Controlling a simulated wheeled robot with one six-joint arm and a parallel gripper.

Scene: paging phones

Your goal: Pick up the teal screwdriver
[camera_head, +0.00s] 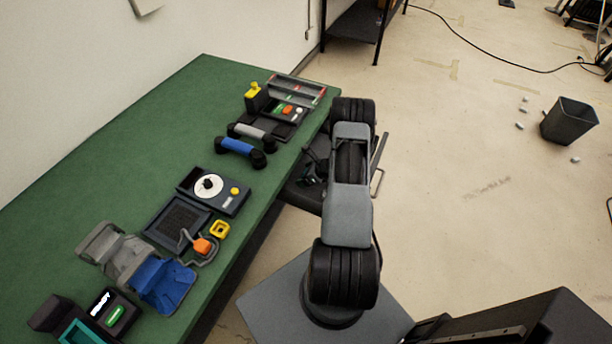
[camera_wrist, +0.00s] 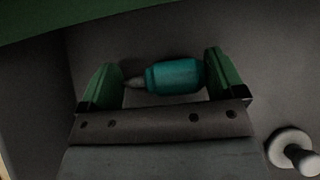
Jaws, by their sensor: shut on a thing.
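The teal screwdriver (camera_wrist: 177,77) lies crosswise between the two green fingers of my gripper (camera_wrist: 163,80) in the wrist view. Its thick teal handle is toward the right finger, and its short grey end points at the left finger. My gripper is shut on it. A dark grey surface shows behind it; I cannot tell whether the screwdriver touches that surface. In the head view my gripper is down beside the table's right edge, largely hidden by my arm, and the screwdriver cannot be made out.
A green table (camera_head: 110,160) holds blue and grey handsets (camera_head: 240,147), a dial box (camera_head: 214,190), a blue chair-shaped piece (camera_head: 163,283) and trays. A pale knob (camera_wrist: 293,148) stands at the lower right in the wrist view. A dark bin (camera_head: 569,121) stands on the open floor.

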